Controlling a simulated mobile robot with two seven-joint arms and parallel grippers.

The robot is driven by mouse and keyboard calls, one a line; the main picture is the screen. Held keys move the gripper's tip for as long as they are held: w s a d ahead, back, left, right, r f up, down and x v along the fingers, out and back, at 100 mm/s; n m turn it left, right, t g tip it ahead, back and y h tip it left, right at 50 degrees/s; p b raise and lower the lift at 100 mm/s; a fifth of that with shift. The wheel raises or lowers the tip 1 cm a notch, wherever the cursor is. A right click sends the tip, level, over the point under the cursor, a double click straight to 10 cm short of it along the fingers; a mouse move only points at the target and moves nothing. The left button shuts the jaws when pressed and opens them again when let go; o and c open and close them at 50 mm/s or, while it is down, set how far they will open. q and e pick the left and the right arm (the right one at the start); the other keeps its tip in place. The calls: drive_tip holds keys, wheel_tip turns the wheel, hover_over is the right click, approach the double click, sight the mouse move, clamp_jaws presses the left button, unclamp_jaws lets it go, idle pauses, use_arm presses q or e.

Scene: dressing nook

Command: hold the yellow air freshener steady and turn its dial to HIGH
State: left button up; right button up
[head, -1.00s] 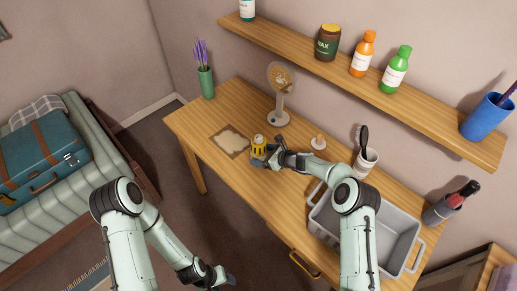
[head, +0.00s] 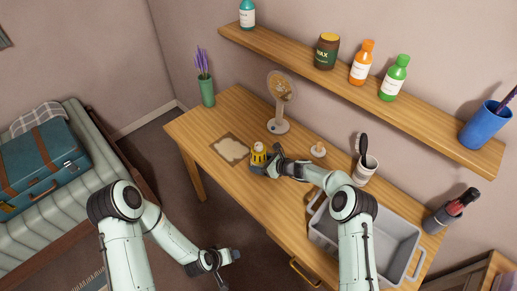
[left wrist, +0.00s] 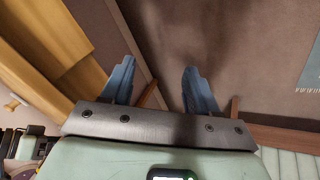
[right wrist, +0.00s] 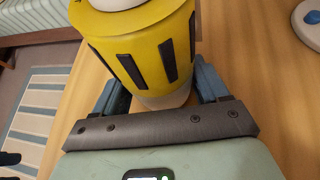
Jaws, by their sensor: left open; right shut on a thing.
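The yellow air freshener (head: 259,150) stands upright on the wooden table, with a white top. In the right wrist view the air freshener (right wrist: 145,50) fills the space between the fingers, showing dark slots in its yellow side and a pale base. The dial's markings and setting cannot be read. My left gripper (head: 236,256) is away from the table, low over the floor at the front. In the left wrist view the left gripper (left wrist: 158,85) is open with nothing between its fingers.
A patterned mat (head: 230,149) lies left of the air freshener. A grey crate (head: 407,262) and a white cup (head: 366,170) are further right.

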sight(259, 148)
use_arm(q)
drive_tip(key=w+d+r+m+t, duration=0.1)
drive_tip(key=w+d+r+t, duration=0.1)
drive_tip(key=w, duration=0.4)
drive_tip(key=w+d+r+m+t, duration=0.1)
drive_tip(key=w+d+r+t, duration=0.2)
drive_tip(key=w+r, duration=0.4)
drive_tip(key=w+d+r+t, duration=0.3)
drive_tip(key=w+r+t, duration=0.1)
drive_tip(key=w, duration=0.3)
drive_tip(key=shift+r+m+t+y, duration=0.3)
drive_tip(key=shift+m+t, duration=0.1)
drive_tip(key=shift+t, duration=0.2)
drive_tip(key=w+d+r+t+y, duration=0.3)
drive_tip(key=w+r+t, duration=0.1)
drive_tip(key=r, duration=0.3)
drive_tip(key=w, duration=1.1)
drive_tip(key=shift+w+d+f, duration=0.1)
drive_tip(key=shift+d+f, duration=0.05)
drive_tip(key=shift+f, duration=0.05)
drive_tip(key=c, duration=0.9)
